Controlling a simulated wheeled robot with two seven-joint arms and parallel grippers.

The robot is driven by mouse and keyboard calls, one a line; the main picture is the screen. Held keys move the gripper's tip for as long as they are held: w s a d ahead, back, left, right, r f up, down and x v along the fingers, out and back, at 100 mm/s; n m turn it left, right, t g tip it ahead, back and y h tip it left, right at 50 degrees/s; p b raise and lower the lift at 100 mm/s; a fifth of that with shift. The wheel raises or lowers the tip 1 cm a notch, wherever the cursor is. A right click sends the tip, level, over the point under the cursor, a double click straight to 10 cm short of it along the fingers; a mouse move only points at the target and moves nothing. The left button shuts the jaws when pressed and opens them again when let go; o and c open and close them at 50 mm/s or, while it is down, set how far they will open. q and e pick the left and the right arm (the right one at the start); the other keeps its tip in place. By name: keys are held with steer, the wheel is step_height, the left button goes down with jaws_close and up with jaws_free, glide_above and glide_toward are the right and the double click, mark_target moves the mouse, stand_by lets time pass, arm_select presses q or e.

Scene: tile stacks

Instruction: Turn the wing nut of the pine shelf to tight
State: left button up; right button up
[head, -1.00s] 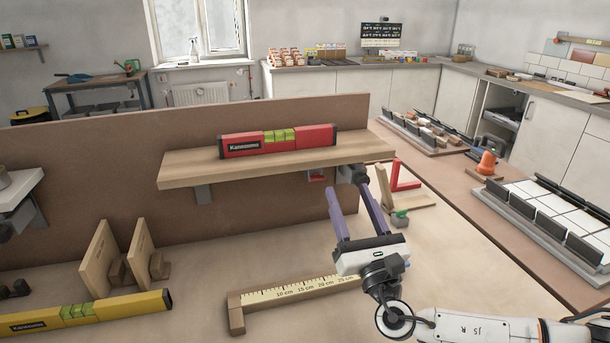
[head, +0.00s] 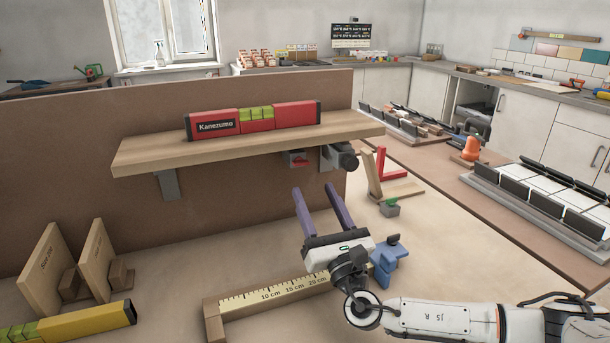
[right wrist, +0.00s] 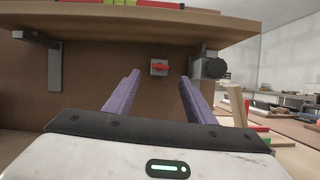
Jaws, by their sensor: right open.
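The pine shelf (head: 248,150) is a light wooden board fixed to a brown upright panel. A red winged piece on a grey plate, which looks like the wing nut (head: 299,158), sits under its right part. It also shows in the right wrist view as the red wing nut (right wrist: 159,67), seen between and beyond the fingers. My right gripper (head: 315,190) is open and empty, its purple fingers pointing at the panel. In the head view its fingertips are just below the wing nut, apart from it. My left gripper is not in view.
A dark round knob (head: 345,157) on a bracket is right of the wing nut. An L-shaped ruler (head: 268,300) and a blue piece (head: 389,262) are near my right gripper.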

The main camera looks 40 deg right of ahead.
mark_target(300, 162)
steer(key=x, duration=0.7)
steer(key=shift+w+p, duration=0.25)
steer(key=shift+p, duration=0.05)
steer(key=shift+r, duration=0.1)
steer(key=c, duration=1)
steer(key=shift+c, duration=0.2)
